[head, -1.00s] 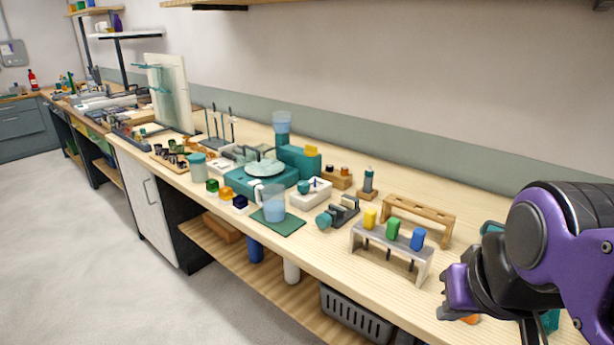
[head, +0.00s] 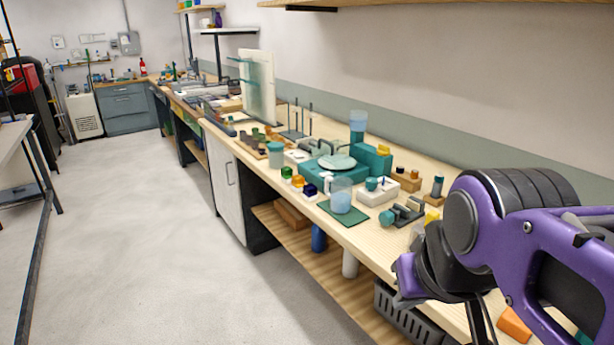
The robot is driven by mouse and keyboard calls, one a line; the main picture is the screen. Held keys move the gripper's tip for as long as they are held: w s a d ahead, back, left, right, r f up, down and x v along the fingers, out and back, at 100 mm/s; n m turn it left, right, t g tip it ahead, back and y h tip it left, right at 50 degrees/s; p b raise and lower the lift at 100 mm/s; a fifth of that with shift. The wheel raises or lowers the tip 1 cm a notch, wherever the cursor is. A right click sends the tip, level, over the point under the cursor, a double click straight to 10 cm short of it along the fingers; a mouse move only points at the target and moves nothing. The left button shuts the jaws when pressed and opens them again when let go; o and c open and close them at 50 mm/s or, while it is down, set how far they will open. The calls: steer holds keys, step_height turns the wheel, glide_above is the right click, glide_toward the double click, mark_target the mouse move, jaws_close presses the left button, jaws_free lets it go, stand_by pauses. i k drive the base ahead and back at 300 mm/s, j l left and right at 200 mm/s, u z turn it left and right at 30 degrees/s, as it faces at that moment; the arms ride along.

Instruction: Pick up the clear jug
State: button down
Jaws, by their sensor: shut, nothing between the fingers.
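The clear jug (head: 341,199) stands upright on a dark green mat (head: 357,218) near the front edge of the long wooden bench, at the middle of the head view. Its pale handle is on its left side. My gripper (head: 403,282) is at the right, below and to the right of the jug in the picture and apart from it. It is shut and holds nothing. My purple and black arm covers the bench's right part.
Small coloured blocks (head: 297,182) stand left of the jug. A teal balance (head: 322,174) is behind it, and a grey clamp device (head: 405,212) is to its right. A grey basket (head: 400,318) is on the lower shelf. The floor (head: 160,230) at left is clear.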

mark_target(340, 194)
steer(key=i+j+z, duration=0.1)
steer(key=i+j, duration=0.8)
steer(key=j, duration=0.15)
steer(key=z, duration=0.05)
